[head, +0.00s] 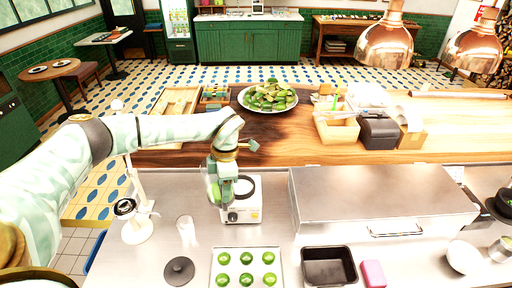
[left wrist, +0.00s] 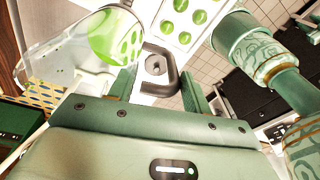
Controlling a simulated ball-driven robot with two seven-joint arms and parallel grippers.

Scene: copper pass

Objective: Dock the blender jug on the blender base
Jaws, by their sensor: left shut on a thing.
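The blender jug (head: 212,189) is clear, with green showing in or through it, and hangs below my left gripper (head: 224,158). In the left wrist view, the jug (left wrist: 60,60) is at the upper left. Its dark handle (left wrist: 171,88) sits between the fingers of my left gripper (left wrist: 165,95), which is shut on it. The white blender base (head: 246,214) stands on the steel counter, just right of and below the jug; the gripper and handle partly cover it. I cannot tell whether the jug touches the base. My right gripper is not in view.
A tray of limes (head: 246,249), a dark lid (head: 179,270), a clear glass (head: 187,231) and a white stand (head: 137,230) surround the base. A steel box (head: 380,195) stands to the right. A black tin (head: 329,266) and pink block (head: 373,273) lie in front.

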